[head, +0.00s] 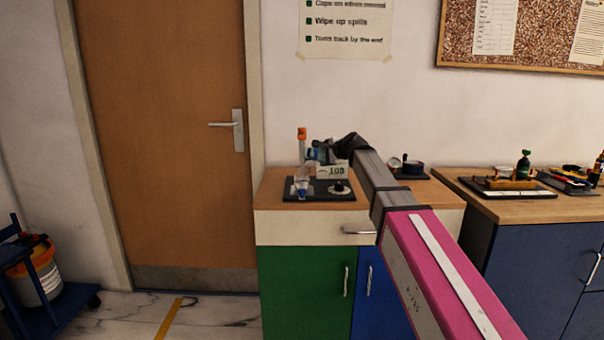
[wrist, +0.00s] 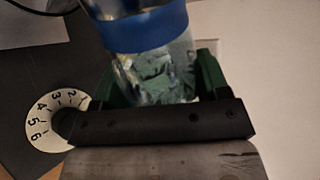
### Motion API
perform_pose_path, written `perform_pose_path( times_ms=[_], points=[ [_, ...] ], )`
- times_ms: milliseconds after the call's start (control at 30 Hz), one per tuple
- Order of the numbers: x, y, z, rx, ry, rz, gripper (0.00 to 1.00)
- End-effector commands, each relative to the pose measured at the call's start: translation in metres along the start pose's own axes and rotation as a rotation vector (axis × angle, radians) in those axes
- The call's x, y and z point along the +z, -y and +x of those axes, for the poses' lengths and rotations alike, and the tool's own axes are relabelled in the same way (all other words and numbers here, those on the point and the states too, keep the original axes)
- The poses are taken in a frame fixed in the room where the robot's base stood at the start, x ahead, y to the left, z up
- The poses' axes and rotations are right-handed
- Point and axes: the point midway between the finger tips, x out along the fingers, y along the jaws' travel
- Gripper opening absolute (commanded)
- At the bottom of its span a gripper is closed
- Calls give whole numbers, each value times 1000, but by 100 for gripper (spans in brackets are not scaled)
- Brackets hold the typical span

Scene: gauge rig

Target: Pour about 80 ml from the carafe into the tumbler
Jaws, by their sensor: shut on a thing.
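My gripper (head: 324,152) is above the back of the black base on the wooden counter. In the wrist view its green-sided fingers (wrist: 163,85) are shut on a clear vessel with a wide blue band (wrist: 145,30), which I take to be the carafe. Its top is cut off by the frame edge, and I cannot tell its liquid level. In the head view the carafe (head: 317,154) is small and partly hidden by my gripper. A small clear cup with blue on it, seemingly the tumbler (head: 302,189), stands at the base's front left, below and left of my gripper.
The black base (head: 322,196) also bears an upright clear column with an orange top (head: 302,140), a small display (head: 331,172) and a white dial (head: 340,187). The dial shows numbers in the wrist view (wrist: 45,122).

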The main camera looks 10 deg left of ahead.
Motion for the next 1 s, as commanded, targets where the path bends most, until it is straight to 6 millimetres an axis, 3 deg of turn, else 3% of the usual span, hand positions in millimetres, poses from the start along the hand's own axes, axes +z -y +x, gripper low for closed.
perform_pose_path(
  times_ms=[667,833,1000],
  points=[
    [0,2,-1,-1,-11,-23,34],
    [-15,-10,5,-1,53,125,34],
    [-14,-22,10,-3,118,267,34]
  ],
)
